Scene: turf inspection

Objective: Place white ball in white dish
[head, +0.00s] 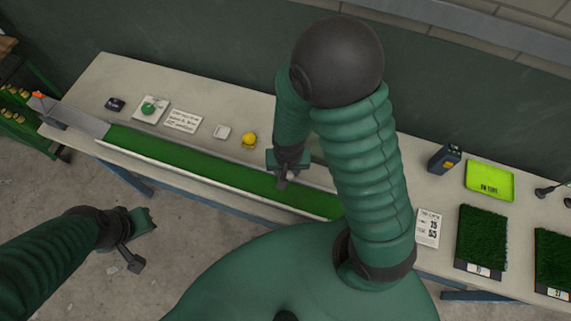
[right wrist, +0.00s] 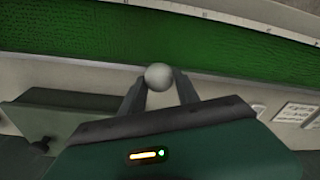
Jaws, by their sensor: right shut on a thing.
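A white ball (right wrist: 158,76) is pinched between the two fingertips of my right gripper (right wrist: 160,92) in the right wrist view. In the head view my right gripper (head: 282,182) is over the right part of the green turf lane, and the ball is hard to make out there. A small white dish (head: 221,132) lies on the bench behind the lane, left of the gripper, and looks empty. My left gripper (head: 133,245) hangs over the floor in front of the bench, away from the ball, its finger opening unclear.
A yellow ball (head: 249,140) sits right of the white dish. The turf lane (head: 190,163) runs along the bench. A lime tray (head: 489,181) and turf samples (head: 481,238) stand right.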

